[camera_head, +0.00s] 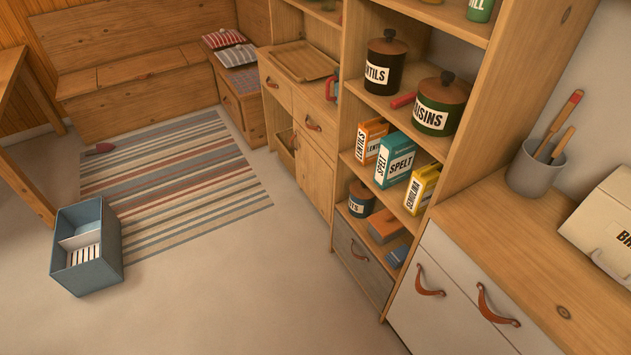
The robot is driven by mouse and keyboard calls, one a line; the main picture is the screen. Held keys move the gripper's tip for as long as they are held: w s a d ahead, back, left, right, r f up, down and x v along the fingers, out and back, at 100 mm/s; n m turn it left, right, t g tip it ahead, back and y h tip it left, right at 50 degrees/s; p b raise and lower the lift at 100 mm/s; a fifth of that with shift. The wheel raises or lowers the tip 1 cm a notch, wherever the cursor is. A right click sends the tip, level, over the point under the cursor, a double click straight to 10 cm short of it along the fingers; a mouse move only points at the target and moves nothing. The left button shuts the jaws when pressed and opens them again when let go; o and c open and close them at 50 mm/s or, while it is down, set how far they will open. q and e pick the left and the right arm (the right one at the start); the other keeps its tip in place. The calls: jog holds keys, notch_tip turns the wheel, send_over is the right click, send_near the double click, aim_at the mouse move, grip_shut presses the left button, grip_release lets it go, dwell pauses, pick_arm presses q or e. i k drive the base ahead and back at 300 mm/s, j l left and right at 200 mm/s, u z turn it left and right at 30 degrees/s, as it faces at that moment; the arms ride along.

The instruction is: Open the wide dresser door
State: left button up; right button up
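Neither of my grippers is in view. A wooden dresser with shelves runs along the right side. At its near end are cream fronts (440,318) with two brown leather pulls, one on the left (428,281) and one on the right (495,306); they look shut, and their lower parts are cut off by the frame. I cannot tell which front is the wide door.
Canisters, including one marked raisins (440,104), and boxes fill the shelves. A utensil pot (536,170) stands on the counter. A blue bin (113,240) sits on the floor near a striped rug (165,183). The floor before the dresser is clear.

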aim_at(314, 168)
jog(key=i+j+z, duration=0.35)
jog(key=i+j, duration=0.55)
